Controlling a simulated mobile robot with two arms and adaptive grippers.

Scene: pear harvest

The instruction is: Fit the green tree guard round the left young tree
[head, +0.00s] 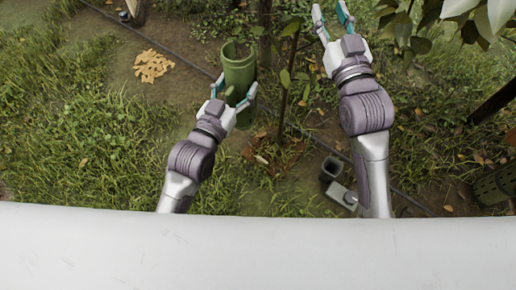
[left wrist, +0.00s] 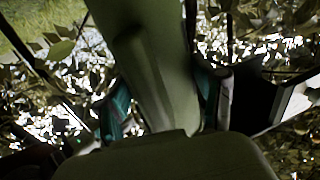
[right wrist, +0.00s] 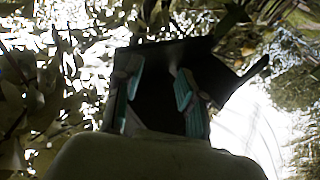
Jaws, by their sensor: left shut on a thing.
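The green tree guard (head: 239,74) is a tube with its open end up, a little left of a thin young tree's stem (head: 284,95) and apart from it in the head view. My left gripper (head: 234,88) is shut on the guard. In the left wrist view the guard (left wrist: 155,65) runs between the fingers, with a lengthwise line or seam along it. My right gripper (head: 331,10) is open and empty, right of the stem and farther out; its spread fingers also show in the right wrist view (right wrist: 158,85). The guard's lower end is partly hidden by my left gripper.
A dark hose (head: 187,62) crosses the ground. A leaf pile (head: 153,66) lies at left. A dark pot (head: 331,168) and a grey box (head: 342,195) sit beside my right arm. A dark green tube-like object (head: 492,186) stands at far right. Leafy branches (head: 490,18) hang at upper right.

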